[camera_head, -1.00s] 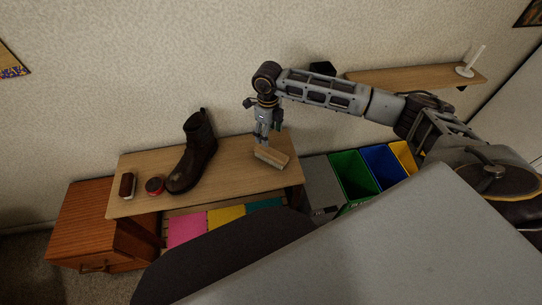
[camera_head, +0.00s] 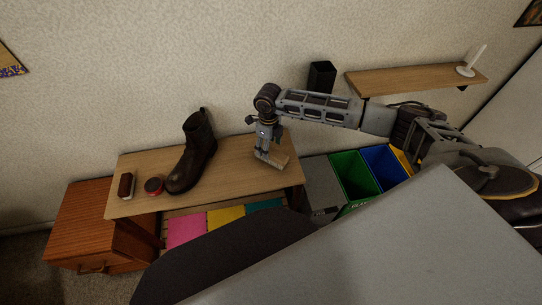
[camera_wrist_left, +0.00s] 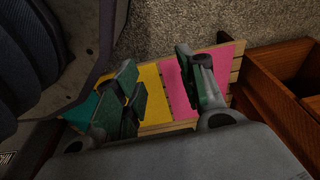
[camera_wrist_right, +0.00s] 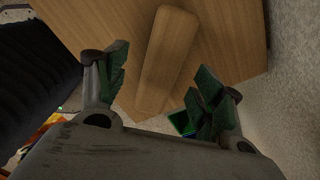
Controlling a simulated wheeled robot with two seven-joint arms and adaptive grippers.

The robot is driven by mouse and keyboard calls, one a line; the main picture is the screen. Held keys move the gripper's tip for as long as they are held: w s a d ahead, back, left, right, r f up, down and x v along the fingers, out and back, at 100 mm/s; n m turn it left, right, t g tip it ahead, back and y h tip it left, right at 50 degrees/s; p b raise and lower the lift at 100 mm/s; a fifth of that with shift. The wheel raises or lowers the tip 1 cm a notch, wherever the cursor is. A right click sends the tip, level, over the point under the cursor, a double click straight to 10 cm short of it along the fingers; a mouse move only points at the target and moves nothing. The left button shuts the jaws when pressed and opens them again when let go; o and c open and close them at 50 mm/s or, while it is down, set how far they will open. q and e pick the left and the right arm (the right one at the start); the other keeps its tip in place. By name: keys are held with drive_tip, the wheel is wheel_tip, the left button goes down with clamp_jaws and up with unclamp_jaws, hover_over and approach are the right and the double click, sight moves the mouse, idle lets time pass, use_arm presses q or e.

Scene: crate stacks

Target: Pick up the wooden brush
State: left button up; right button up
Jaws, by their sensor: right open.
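The wooden brush (camera_head: 278,160), a pale oblong block, lies near the right end of the wooden bench. In the head view my right gripper (camera_head: 262,154) is right at it and hides part of it. In the right wrist view the brush (camera_wrist_right: 167,58) lies between the lines of the two spread fingers of my right gripper (camera_wrist_right: 162,88), with a gap on each side. Its underside is hidden. My left gripper (camera_wrist_left: 163,88) shows only in its wrist view; its fingers are apart and empty, over coloured panels.
On the bench (camera_head: 235,160) stand a dark boot (camera_head: 193,155), a red tin (camera_head: 154,185) and a dark brown brush-like item (camera_head: 126,185). Green (camera_head: 352,180) and blue (camera_head: 384,168) bins stand to the right. A wall shelf (camera_head: 415,78) and a black holder (camera_head: 321,76) are behind my right arm.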

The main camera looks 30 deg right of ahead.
sight(271, 151)
use_arm(q)
drive_tip(key=shift+w, duration=0.1)
use_arm(e)
drive_tip(key=shift+f, duration=0.1)
drive_tip(key=shift+s+f, duration=0.1)
drive_tip(key=shift+f, duration=0.1)
drive_tip(key=f, duration=0.3)
drive_tip(key=shift+s+d+f, duration=0.2)
drive_tip(key=shift+d+f, duration=0.05)
drive_tip(key=shift+d, duration=0.1)
drive_tip(key=shift+f+b, duration=0.3)
drive_tip(key=shift+f, duration=0.25)
use_arm(q)
drive_tip(key=shift+w+d+r, duration=0.2)
drive_tip(key=shift+w+r, duration=0.2)
drive_tip(key=shift+r, duration=0.1)
drive_tip(key=shift+w+d+r, duration=0.15)
drive_tip(key=shift+w+r, duration=0.2)
drive_tip(key=shift+r, duration=0.1)
drive_tip(key=shift+s+f, duration=0.15)
drive_tip(key=shift+s, duration=0.15)
use_arm(e)
drive_tip(key=c, duration=1.3)
drive_tip(key=shift+r, duration=0.2)
